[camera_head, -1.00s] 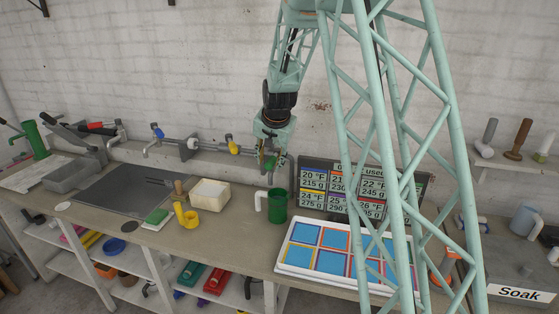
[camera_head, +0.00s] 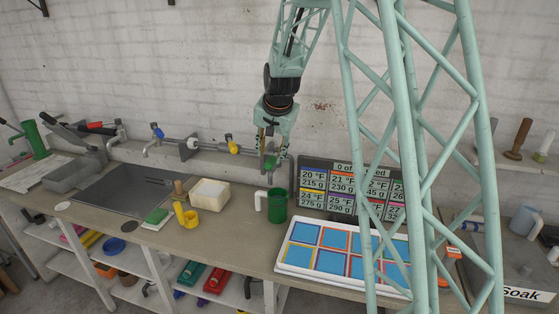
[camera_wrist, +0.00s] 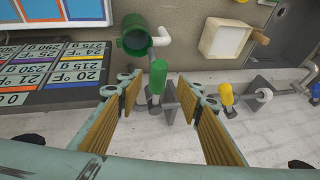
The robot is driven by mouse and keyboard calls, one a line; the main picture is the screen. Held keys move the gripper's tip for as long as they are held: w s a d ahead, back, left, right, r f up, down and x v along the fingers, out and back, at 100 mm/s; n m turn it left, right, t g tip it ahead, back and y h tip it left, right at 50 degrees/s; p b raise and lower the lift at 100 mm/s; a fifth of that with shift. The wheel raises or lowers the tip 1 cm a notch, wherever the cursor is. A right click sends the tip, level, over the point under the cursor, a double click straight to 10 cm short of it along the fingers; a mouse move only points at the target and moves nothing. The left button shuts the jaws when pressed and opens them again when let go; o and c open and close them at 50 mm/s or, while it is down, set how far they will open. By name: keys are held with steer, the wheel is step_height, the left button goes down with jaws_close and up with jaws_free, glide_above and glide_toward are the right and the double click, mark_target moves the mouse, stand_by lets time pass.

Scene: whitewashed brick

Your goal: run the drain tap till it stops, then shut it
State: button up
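A tap with a green handle (camera_head: 282,158) is at the right end of the wall pipe, its lever also clear in the wrist view (camera_wrist: 158,76). A green mug (camera_head: 277,207) with a white handle stands upright on the counter below this tap; its open top shows in the wrist view (camera_wrist: 133,36). My gripper (camera_head: 273,148) is just above the green tap. In the wrist view my gripper (camera_wrist: 163,95) is open, its two padded fingers wide apart, with the green lever between and beyond them, apparently untouched. I cannot make out any flowing water or the mug's level.
Taps with yellow (camera_head: 232,146) and blue (camera_head: 157,131) handles share the pipe to the left. A dark display board (camera_head: 297,172) stands close right of the green tap. A white tray (camera_head: 284,264), cream box (camera_head: 209,193) and yellow cup (camera_head: 188,218) are on the counter.

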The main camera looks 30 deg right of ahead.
steer(key=v, duration=0.6)
steer(key=shift+s+r, duration=0.2)
steer(key=shift+r, duration=0.25)
stand_by(0.4)
steer(key=s+a+r+n+b, duration=0.25)
steer(key=s+a, duration=0.45)
steer(key=s, duration=0.5)
steer(key=s+a+r+n+b, duration=0.2)
steer(key=s+a+r, duration=0.3)
steer(key=s, duration=0.7)
steer(key=s+a+f+n+b, duration=0.1)
steer(key=s+a+f, duration=0.1)
steer(key=s, duration=0.7)
steer(key=s+a+f+n+y+b, duration=0.1)
steer(key=s+a+f+n, duration=0.1)
steer(key=s, duration=0.8)
steer(key=s+a+f+n+g+b, duration=0.1)
steer(key=s+a+f+n+b, duration=0.1)
steer(key=s, duration=0.8)
steer(key=shift+a+f, duration=0.45)
steer(key=shift+a, duration=0.55)
